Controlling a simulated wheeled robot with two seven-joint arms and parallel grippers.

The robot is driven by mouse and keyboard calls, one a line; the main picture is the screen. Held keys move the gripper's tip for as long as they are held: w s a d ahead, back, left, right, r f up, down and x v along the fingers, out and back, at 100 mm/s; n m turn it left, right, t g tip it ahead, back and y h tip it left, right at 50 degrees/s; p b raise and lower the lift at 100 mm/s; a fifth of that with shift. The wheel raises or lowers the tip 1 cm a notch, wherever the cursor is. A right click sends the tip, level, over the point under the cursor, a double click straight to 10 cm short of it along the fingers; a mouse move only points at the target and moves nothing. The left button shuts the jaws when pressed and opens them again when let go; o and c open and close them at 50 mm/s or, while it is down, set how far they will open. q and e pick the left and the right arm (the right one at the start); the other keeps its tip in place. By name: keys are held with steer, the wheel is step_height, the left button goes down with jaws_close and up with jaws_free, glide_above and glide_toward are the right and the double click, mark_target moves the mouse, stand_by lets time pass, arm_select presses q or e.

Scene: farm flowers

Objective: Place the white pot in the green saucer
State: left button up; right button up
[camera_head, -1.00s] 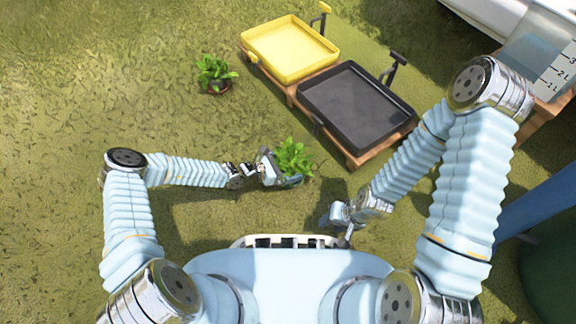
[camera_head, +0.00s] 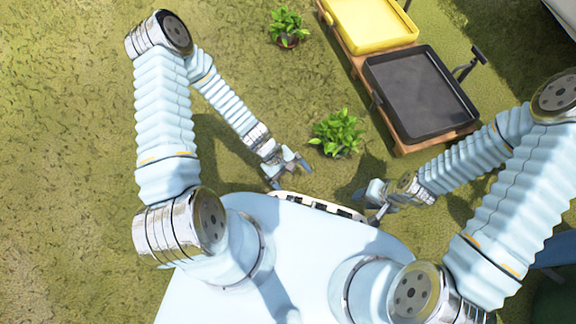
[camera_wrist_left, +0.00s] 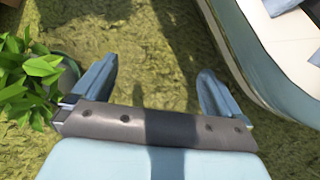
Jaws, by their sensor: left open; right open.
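A leafy green plant (camera_head: 337,133) stands on the grass in front of my body. Its leaves cover its pot from above, so I cannot make out the pot's colour. In the left wrist view the same plant (camera_wrist_left: 22,85) is at the left edge, with a dark green curved rim (camera_wrist_left: 69,66) beside its leaves, possibly the saucer. My left gripper (camera_head: 291,172) is open and empty, apart from the plant, to its lower left in the head view. Both its fingers show spread in the left wrist view (camera_wrist_left: 157,75), with only grass between them. My right gripper (camera_head: 371,210) is open, below and right of the plant.
A second plant in a reddish-brown pot (camera_head: 289,42) stands farther off. A yellow tray (camera_head: 372,48) and a black tray (camera_head: 420,135) sit on a wooden stand at the upper right. The grass on the left is clear.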

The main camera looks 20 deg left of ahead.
arm_select(q)
steer(key=r+m+y, duration=0.1)
steer(key=m, duration=0.1)
steer(key=s+a+r+m+t+y, duration=0.1)
steer(key=r+m, duration=0.1)
steer(key=m, duration=0.1)
steer(key=s+a+r+m+t, duration=0.1)
steer(key=m, duration=0.2)
steer(key=shift+a+r+y, duration=0.2)
steer(key=shift+r+y, duration=0.05)
steer(key=shift+y, duration=0.15)
steer(key=shift+w, duration=0.1)
step_height(320, 180, up, 13)
steer(key=p, duration=1.3)
steer(key=shift+s+d+m, duration=0.2)
steer(key=shift+d+m, duration=0.1)
steer(key=shift+f, duration=0.1)
